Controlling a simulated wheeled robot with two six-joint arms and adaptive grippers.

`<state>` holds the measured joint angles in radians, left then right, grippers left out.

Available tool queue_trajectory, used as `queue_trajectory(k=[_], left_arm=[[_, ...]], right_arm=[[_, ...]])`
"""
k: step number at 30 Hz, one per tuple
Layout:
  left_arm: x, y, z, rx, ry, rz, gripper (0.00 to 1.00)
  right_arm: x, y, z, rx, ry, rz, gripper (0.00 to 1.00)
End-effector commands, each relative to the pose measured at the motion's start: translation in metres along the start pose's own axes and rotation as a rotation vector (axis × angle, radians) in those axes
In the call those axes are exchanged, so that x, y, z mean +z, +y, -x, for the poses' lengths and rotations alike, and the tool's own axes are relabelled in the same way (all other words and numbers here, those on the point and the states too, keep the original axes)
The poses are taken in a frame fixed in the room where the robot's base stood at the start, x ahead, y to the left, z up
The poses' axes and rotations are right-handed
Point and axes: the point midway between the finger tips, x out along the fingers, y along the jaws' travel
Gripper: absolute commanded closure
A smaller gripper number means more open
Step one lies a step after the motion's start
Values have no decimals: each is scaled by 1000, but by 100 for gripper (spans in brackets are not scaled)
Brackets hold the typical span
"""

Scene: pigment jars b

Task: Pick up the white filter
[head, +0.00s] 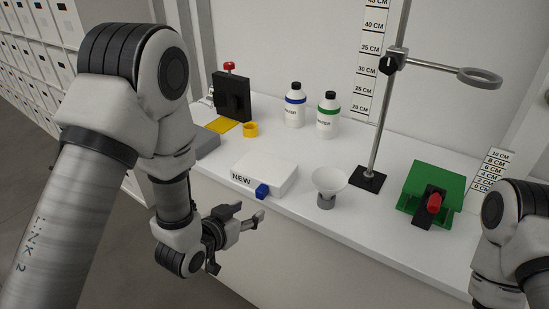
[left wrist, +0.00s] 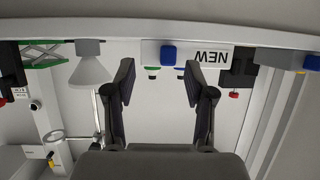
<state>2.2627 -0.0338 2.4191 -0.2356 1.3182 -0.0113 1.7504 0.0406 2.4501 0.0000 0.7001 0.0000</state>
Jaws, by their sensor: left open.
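The white filter (head: 330,184) looks like a wide cone, upright on a small grey base (head: 325,200) near the front edge of the white table. It also shows in the left wrist view (left wrist: 92,72), where the scene is upside down, to the left of my fingers. My left gripper (head: 247,214) is open and empty. In the head view it is in front of the table edge, left of the filter and apart from it. Both its fingers show in the left wrist view (left wrist: 158,75) with nothing between them. My right gripper is out of view.
A white box marked NEW (head: 280,176) with a blue block (head: 262,190) at its front lies left of the filter. A stand with a ring (head: 368,180) is behind it. A green device (head: 432,188) is to the right. Two bottles (head: 327,115) stand behind.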

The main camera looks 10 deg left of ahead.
Motion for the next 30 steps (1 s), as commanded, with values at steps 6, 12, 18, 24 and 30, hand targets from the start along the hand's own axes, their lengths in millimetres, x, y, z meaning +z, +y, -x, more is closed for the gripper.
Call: queue_trajectory(k=[6, 12, 18, 24, 30], left_arm=[[-17, -1, -14, -2, 20, -7, 46], [-22, -4, -42, -2, 19, -6, 46], [-21, -6, -73, -2, 18, -5, 46], [-20, -6, -75, -3, 17, -4, 46], [-20, -6, -75, -3, 17, -4, 100]], right_arm=[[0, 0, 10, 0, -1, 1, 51], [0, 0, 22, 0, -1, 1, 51], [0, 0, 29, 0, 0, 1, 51], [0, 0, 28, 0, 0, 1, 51], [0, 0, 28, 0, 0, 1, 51]])
